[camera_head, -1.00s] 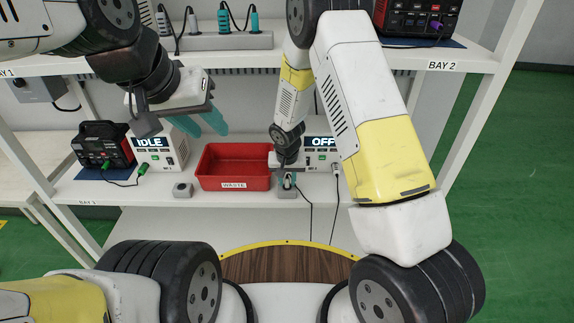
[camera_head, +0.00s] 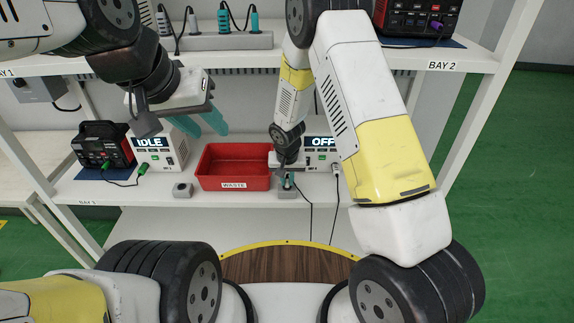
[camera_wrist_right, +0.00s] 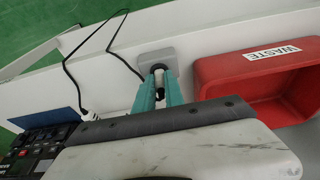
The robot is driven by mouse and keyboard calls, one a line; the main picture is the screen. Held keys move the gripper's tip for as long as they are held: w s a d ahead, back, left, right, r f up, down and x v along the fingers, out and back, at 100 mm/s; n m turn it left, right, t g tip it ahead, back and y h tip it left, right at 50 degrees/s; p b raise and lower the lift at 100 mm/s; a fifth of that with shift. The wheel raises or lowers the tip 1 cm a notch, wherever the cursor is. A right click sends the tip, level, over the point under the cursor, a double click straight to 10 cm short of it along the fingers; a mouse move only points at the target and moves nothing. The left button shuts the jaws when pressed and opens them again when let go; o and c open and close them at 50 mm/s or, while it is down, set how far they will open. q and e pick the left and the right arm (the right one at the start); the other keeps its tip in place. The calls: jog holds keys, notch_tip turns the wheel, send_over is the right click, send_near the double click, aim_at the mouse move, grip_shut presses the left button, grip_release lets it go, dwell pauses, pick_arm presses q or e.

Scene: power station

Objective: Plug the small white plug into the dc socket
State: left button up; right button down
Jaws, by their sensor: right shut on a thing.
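My right gripper (camera_head: 288,182) is low at the shelf's front edge, right of the red bin. In the right wrist view its teal fingers (camera_wrist_right: 158,76) are shut on a small white plug (camera_wrist_right: 160,74) with a dark part, at a grey block (camera_wrist_right: 155,56). The block also shows in the head view (camera_head: 287,194). I cannot tell whether the plug still sits in the block. My left gripper (camera_head: 205,122) is open and empty, above the IDLE unit and the bin. The OFF unit (camera_head: 321,143) is partly hidden by my right arm. I cannot make out the dc socket.
A red waste bin (camera_head: 234,168) stands between the IDLE unit (camera_head: 158,146) and OFF unit. A second grey block (camera_head: 182,190) is left of the bin. A black charger (camera_head: 102,147) stands far left. Black cables (camera_wrist_right: 108,42) hang over the shelf edge. An upper shelf (camera_head: 443,58) is above.

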aim_at(287, 179)
jog(key=shift+w+v, duration=0.25)
jog(key=shift+v, duration=0.7)
jog(key=shift+w+v, duration=0.2)
jog(key=shift+v, duration=0.8)
jog(key=shift+w+v, duration=0.25)
jog(key=shift+v, duration=0.7)
jog(key=shift+r, duration=0.2)
